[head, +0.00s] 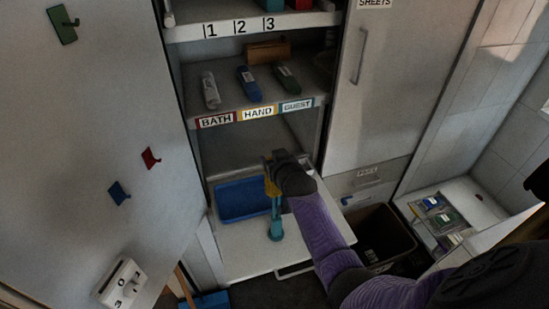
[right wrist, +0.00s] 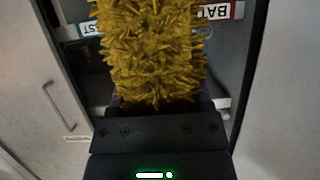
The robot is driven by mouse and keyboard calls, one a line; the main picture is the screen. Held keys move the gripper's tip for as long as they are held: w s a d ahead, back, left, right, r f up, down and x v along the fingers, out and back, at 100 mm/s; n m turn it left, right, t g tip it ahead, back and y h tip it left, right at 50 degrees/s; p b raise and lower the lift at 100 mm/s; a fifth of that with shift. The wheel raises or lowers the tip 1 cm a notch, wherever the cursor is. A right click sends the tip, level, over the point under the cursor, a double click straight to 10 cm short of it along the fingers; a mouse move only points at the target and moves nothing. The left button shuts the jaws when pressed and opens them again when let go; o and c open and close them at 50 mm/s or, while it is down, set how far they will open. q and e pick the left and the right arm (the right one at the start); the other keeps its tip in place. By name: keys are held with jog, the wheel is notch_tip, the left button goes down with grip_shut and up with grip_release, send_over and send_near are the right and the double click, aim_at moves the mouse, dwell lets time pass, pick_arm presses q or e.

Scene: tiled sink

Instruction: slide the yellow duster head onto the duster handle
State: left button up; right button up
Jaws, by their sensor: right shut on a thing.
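The yellow duster head (head: 271,187) is in my right gripper (head: 274,166), above the pull-out white board. In the right wrist view the fuzzy duster head (right wrist: 152,50) fills the upper middle, in front of the black gripper body; the fingertips are hidden behind it. The teal duster handle (head: 276,222) stands upright on the board, directly below the duster head in the head view. I cannot tell whether the head is around the handle's top or only in front of it. The handle is not visible in the right wrist view. My left gripper is not in view.
A blue tray (head: 243,199) lies left of the handle. Above is a shelf with rolled towels (head: 249,84) and BATH, HAND and GUEST labels (head: 257,113). A dark bin (head: 381,236) stands at right. The board's front (head: 246,262) is bare.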

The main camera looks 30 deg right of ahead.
aim_at(278, 195)
jog(key=shift+f+b, duration=4.9)
jog(key=shift+f, duration=1.1)
jog(key=o, duration=1.3)
jog(key=shift+c, duration=0.2)
jog(key=shift+s+r+p, duration=0.25)
jog(key=shift+s+p, duration=0.05)
jog(key=p+v, duration=0.3)
jog(key=v, duration=0.5)
jog(key=shift+s+a, duration=0.1)
jog(key=shift+s, duration=0.05)
jog(key=shift+s+a+r, duration=0.1)
jog(key=shift+s, duration=0.35)
